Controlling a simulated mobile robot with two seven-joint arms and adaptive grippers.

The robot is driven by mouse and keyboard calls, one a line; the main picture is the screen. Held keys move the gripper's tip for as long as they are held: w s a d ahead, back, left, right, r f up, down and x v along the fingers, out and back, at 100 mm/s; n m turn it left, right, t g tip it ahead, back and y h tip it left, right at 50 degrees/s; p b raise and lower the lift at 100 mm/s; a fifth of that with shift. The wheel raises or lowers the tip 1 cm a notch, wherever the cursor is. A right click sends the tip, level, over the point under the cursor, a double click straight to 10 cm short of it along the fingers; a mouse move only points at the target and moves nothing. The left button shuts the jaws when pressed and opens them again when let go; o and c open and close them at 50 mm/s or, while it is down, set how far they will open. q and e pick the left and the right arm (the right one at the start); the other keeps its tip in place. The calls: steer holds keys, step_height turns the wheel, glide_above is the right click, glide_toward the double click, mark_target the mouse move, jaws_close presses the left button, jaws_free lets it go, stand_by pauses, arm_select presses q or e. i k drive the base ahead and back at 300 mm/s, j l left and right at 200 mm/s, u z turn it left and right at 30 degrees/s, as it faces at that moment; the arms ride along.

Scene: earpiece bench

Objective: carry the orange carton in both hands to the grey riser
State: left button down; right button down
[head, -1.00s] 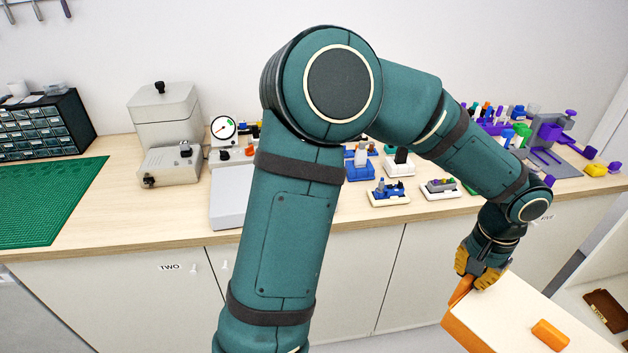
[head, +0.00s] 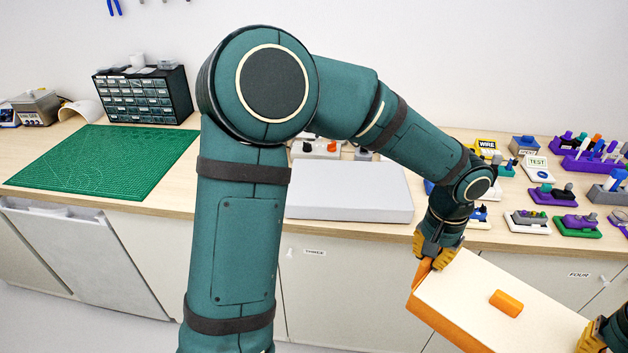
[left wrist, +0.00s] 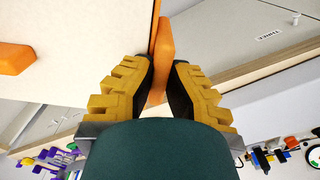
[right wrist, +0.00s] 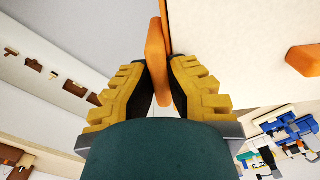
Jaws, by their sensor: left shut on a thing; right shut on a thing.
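The orange carton (head: 460,285) has a cream top, orange sides and an orange block (head: 507,303) on top. It is held in front of the bench at the lower right of the head view. My left gripper (head: 432,258) is shut on an orange tab (left wrist: 162,55) at its left end. My right gripper (right wrist: 158,75) is shut on the tab (right wrist: 156,50) at the other end; in the head view it is partly cut off at the lower right corner. The grey riser (head: 350,192), a low light grey slab, lies on the bench left of and beyond the carton; my left arm partly hides its surroundings.
A green mat (head: 100,160) and a dark drawer cabinet (head: 145,95) are on the bench's left. Several small colourful holders, one a white TEST stand (head: 537,168), crowd the bench's right. The riser's top looks clear. Cabinet fronts (head: 340,290) stand below the bench edge.

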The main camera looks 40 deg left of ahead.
mark_target(348, 182)
steer(key=u, duration=0.85)
steer(key=i+u, duration=0.25)
steer(key=u, duration=0.15)
steer(key=i, duration=0.75)
